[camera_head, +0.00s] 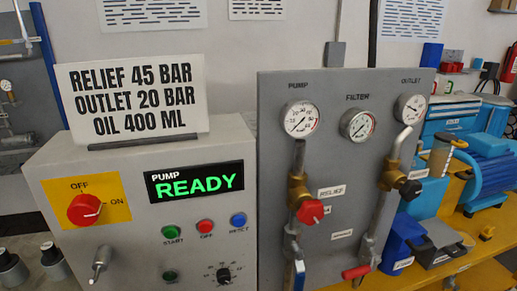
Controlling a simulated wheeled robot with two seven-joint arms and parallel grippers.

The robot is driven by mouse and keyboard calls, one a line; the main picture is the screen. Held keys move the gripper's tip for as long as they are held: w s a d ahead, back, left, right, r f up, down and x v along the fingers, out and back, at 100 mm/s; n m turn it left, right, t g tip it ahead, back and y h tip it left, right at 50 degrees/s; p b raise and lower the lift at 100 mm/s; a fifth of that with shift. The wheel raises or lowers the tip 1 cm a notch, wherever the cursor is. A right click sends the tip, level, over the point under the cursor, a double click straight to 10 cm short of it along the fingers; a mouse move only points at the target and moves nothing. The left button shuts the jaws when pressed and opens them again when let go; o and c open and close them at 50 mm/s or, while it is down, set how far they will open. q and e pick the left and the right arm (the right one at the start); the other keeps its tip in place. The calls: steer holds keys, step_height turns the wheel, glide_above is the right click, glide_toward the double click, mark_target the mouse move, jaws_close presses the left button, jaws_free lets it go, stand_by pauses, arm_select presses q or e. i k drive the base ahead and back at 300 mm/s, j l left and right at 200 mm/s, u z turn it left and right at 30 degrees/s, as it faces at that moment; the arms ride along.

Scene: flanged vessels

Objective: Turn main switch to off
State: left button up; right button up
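The main switch is a red rotary knob (84,209) on a yellow plate (118,186) at the left of the grey control box (130,245). The plate reads OFF above the knob and ON to its right. A pale mark on the knob points right, toward ON. The box's display (195,182) reads PUMP READY in green and white. Neither of my grippers shows in the head view, and nothing touches the knob.
Below are a toggle lever (100,263), green START (168,232), red OFF (206,227) and blue (238,220) buttons. A sign (130,98) stands on the box. A gauge panel (345,180) with valves stands right. The space before the switch looks clear.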

mark_target(85, 209)
steer(key=u, duration=1.5)
